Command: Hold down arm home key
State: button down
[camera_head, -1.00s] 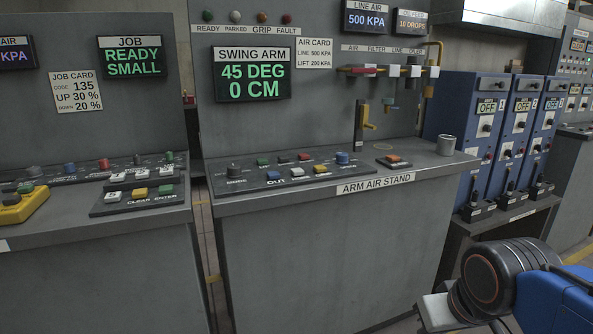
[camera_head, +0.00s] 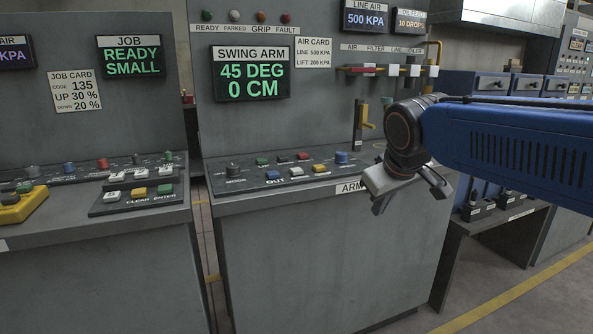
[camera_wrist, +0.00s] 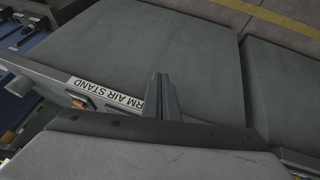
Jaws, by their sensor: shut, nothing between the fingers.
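The arm air stand (camera_head: 315,250) carries a sloped key panel with several coloured keys, among them a blue knob (camera_head: 341,158), a yellow key (camera_head: 319,168), a red key (camera_head: 303,156), a green key (camera_head: 262,161) and a white key (camera_head: 296,171). The key captions are too small to tell which is home. The swing arm display (camera_head: 250,74) reads 45 DEG, 0 CM. My gripper (camera_head: 437,182) is in the air to the right of the panel, touching no key. In the wrist view its fingers (camera_wrist: 164,95) are together and empty, with the stand's front behind them.
An orange button (camera_wrist: 80,102) and a metal cup (camera_wrist: 18,86) show on the stand's top in the wrist view. A yellow-handled valve (camera_head: 366,122) stands behind my gripper. The job console (camera_head: 140,196) is at the left. Space before the stand is clear.

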jog(key=w+a+r+n+t, duration=0.1)
jog(key=w+a+r, duration=0.3)
jog(key=w, duration=0.2)
jog(key=w+a+r+n, duration=0.1)
jog(key=w+a+r, duration=0.25)
jog(key=w, duration=0.35)
notch_tip(320, 180, up, 6)
jog(key=n+t, duration=0.2)
jog(key=n, duration=0.1)
send_over(297, 170)
jog(key=shift+s+a+f, duration=0.1)
jog(key=shift+s, duration=0.05)
jog(key=shift+f, duration=4.4)
jog(key=shift+f, duration=0.15)
jog(key=shift+f, duration=0.3)
